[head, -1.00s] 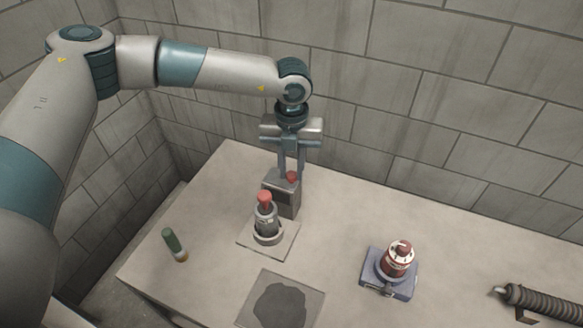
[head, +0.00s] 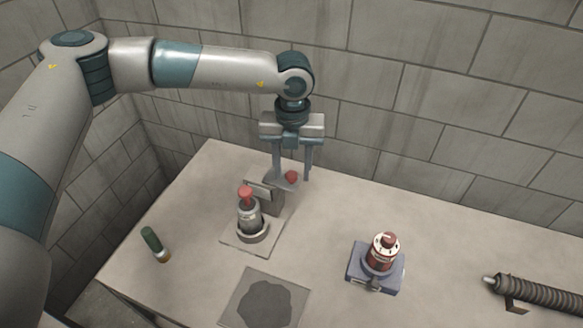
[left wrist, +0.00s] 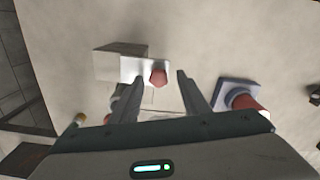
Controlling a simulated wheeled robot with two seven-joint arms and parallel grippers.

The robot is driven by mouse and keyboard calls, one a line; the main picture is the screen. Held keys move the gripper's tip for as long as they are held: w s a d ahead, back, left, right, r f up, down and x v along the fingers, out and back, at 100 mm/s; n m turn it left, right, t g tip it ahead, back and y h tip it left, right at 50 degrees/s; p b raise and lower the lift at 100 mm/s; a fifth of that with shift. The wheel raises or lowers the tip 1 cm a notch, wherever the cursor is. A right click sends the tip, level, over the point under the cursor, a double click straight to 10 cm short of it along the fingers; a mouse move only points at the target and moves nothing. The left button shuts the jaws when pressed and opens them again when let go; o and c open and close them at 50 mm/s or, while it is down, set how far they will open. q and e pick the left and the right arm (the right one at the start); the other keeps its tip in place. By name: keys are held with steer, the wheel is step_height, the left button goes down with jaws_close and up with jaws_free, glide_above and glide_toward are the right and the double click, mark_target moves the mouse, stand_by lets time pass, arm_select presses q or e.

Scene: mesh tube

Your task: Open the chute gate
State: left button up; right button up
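A grey box (head: 271,197), the chute, stands at the back left of the table. Its top plate, the gate (head: 282,185), sticks out past the box's right side, and a dark opening shows on top. A red knob (head: 291,177) sits on the plate. In the left wrist view, the box (left wrist: 119,64) has the pale plate and knob (left wrist: 158,77) reaching out to its right. My left gripper (head: 292,176) is open, its fingers apart on either side of the knob and seemingly not touching it. My right gripper is not in view.
A grey canister with a red top (head: 249,216) stands on a square plate just in front of the chute. A red-and-white dial device on a blue base (head: 381,256) is at the right. A green tube (head: 153,241) lies at left, a coiled hose (head: 540,295) far right.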

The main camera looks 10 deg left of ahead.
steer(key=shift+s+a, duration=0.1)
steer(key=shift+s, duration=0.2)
arm_select(q)
steer(key=shift+r, duration=0.1)
steer(key=shift+r, duration=0.55)
step_height(320, 180, up, 6)
steer(key=shift+f+p, duration=0.25)
steer(key=shift+p, duration=0.7)
step_height(320, 180, up, 9)
steer(key=p, duration=0.2)
glide_above(292, 175)
steer(key=shift+d+r, duration=0.1)
steer(key=shift+r, duration=0.7)
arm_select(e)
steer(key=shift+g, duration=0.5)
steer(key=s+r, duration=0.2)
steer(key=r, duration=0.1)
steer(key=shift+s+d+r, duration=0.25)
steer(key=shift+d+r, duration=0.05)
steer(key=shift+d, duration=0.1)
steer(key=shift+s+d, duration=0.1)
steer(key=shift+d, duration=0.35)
